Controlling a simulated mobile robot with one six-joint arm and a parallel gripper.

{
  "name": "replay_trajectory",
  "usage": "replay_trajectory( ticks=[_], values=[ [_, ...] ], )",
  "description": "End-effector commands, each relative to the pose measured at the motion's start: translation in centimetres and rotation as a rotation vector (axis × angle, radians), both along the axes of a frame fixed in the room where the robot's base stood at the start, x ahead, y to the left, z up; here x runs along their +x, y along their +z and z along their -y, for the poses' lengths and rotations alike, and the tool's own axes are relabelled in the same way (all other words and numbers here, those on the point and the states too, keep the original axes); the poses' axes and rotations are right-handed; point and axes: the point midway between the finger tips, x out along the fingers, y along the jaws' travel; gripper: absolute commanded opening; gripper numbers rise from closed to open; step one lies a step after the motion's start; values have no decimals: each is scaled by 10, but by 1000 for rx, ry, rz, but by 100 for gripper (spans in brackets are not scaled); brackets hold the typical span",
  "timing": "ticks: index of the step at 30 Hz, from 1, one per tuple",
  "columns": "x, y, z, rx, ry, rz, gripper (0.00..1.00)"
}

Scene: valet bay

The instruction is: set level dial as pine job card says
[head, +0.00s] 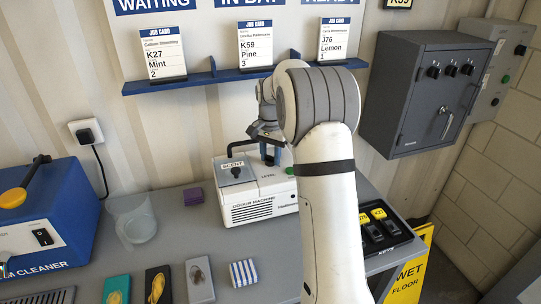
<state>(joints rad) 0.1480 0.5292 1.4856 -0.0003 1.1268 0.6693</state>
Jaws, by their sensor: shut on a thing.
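The pine job card (255,45) stands on the blue ledge under the IN BAY sign and reads K59, Pine, 3. The white vapour machine (250,208) stands on the grey bench, with a grey SCENT lid (235,170) at its left and the word LEVEL printed on its top. My gripper (270,158) points down at the machine's top, just behind the LEVEL label, shut on what appears to be the level dial. The fingers and my arm hide the dial, so its setting cannot be read.
Other cards, Mint (162,54) and Lemon (333,40), flank the pine card. A clear cup (133,218), purple block (193,197) and striped block (244,273) are on the bench. A blue cleaner (45,225) is left; a key tray (378,230) and grey key cabinet (425,95) are right.

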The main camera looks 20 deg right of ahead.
Motion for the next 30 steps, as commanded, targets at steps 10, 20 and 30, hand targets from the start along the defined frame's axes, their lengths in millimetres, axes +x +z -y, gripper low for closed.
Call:
replay_trajectory(
  ticks=[10,20,30],
  values=[
    [0,1,0,1,0,2,38],
    [0,0,0,0,0,0,54],
    [1,30,0,0,1,4,54]
  ],
)
